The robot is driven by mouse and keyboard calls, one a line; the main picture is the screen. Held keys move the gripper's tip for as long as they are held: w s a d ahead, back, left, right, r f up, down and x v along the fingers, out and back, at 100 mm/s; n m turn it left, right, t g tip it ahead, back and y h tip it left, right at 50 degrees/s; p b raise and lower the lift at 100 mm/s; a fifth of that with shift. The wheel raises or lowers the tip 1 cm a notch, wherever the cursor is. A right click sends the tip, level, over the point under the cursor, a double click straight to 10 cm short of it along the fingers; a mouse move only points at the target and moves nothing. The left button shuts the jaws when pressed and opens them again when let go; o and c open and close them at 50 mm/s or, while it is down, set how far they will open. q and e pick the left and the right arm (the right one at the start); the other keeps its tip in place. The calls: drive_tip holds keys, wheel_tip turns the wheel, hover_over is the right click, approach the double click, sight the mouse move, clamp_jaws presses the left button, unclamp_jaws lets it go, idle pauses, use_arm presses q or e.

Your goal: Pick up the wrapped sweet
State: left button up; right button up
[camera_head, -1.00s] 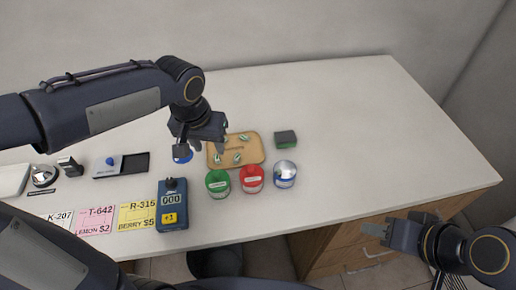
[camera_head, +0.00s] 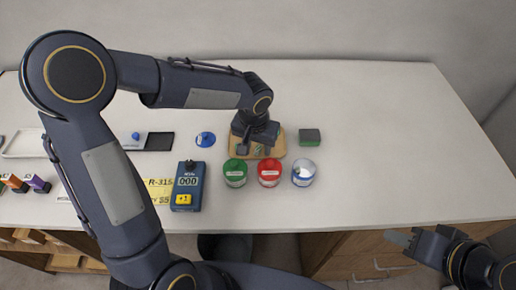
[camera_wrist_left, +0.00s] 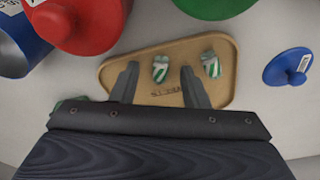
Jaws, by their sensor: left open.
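Two wrapped sweets with green and white stripes lie on a tan tray (camera_wrist_left: 145,58) in the left wrist view. One sweet (camera_wrist_left: 160,68) sits between the fingers of my open left gripper (camera_wrist_left: 160,86), near their tips. The other sweet (camera_wrist_left: 210,64) lies just right of the right finger. I cannot tell how high the fingers are above the tray. In the head view my left gripper (camera_head: 257,151) is over the tray (camera_head: 284,147) and hides most of it. My right gripper (camera_head: 400,238) is off the counter's front edge at lower right; its opening is unclear.
Green (camera_head: 235,172), red (camera_head: 269,173) and blue-and-silver (camera_head: 304,172) containers stand in front of the tray. A blue disc (camera_head: 205,139) lies to its left, a dark-and-green block (camera_head: 310,137) to its right. A blue device (camera_head: 188,187) stands front left. The counter's right side is clear.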

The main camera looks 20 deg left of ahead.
sight(258, 147)
use_arm(q)
drive_tip(key=shift+c, duration=0.4)
clamp_jaws()
drive_tip(key=shift+r, duration=0.1)
drive_tip(key=shift+r, duration=0.45)
wheel_tip(258, 147, up, 3)
drive_tip(key=shift+f, duration=0.2)
drive_tip(key=s+a+r, duration=0.1)
drive_tip(key=s+r, duration=0.8)
drive_tip(key=s, duration=0.5)
drive_tip(key=shift+r+b, duration=0.2)
drive_tip(key=shift+b, duration=0.25)
